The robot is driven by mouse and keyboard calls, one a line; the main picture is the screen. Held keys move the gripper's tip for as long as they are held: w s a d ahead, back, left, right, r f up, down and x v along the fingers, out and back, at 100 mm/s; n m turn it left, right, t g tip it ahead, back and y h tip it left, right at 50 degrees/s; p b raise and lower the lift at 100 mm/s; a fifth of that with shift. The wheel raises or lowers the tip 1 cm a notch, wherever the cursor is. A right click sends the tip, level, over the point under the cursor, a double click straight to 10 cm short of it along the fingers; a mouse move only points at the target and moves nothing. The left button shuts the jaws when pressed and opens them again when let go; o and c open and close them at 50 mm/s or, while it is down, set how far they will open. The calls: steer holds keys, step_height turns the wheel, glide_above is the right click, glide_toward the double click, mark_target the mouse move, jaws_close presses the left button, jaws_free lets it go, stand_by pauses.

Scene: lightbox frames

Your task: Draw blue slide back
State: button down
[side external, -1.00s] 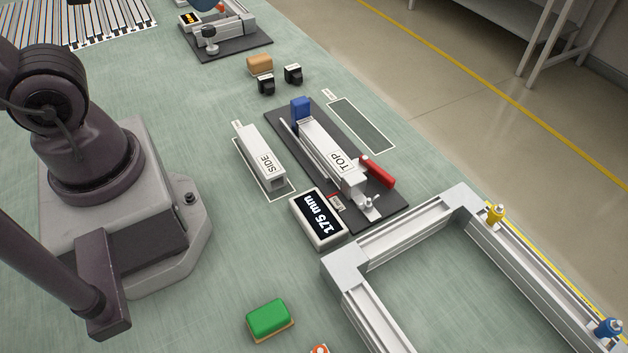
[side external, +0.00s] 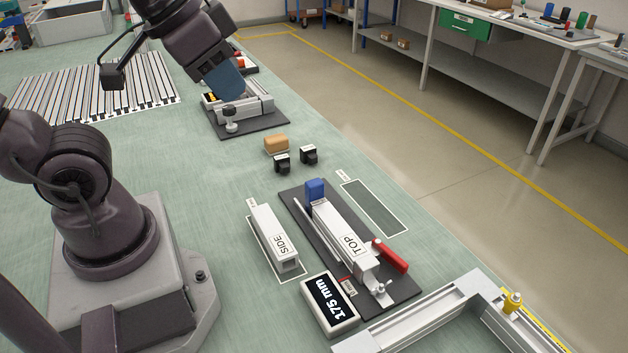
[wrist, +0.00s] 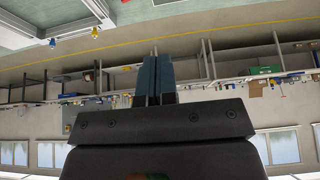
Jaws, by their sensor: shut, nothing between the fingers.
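A blue block (side external: 315,190) stands at the far end of a dark measuring fixture (side external: 293,199); it is the only blue part I see on that fixture. A pale bar labelled TOP (side external: 345,236) lies along the fixture, with a red handle (side external: 391,256) beside its near end. My gripper (side external: 228,84) is far from the blue block, above a second fixture (side external: 252,126) at the back. Its blue fingers are together and empty; they also show in the wrist view (wrist: 153,80), which faces the room and shows no fixture clearly.
A display reading 175 mm (side external: 329,303) and a bar labelled SIDE (side external: 273,238) sit beside the measuring fixture. Two black blocks (side external: 282,163) and a tan block (side external: 276,144) lie between the two fixtures. An aluminium frame (side external: 430,318) is at the front right.

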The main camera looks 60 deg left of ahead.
stand_by(0.4)
steer(key=c, duration=1.5)
jaws_free()
steer(key=shift+c, duration=0.2)
steer(key=o, duration=0.7)
steer(key=shift+w+a+f+n+g, duration=0.2)
steer(key=shift+a+f+g, duration=0.1)
steer(key=shift+f, duration=0.15)
steer(key=shift+w+a+f+n+g, duration=0.1)
steer(key=shift+w+a+f+g, duration=0.15)
steer(key=shift+f, duration=0.2)
steer(key=shift+c, duration=0.2)
steer(key=g, duration=0.5)
glide_above(314, 182)
step_height(314, 182, down, 16)
steer(key=shift+t, duration=0.25)
step_height(314, 182, down, 12)
steer(key=shift+f, duration=0.1)
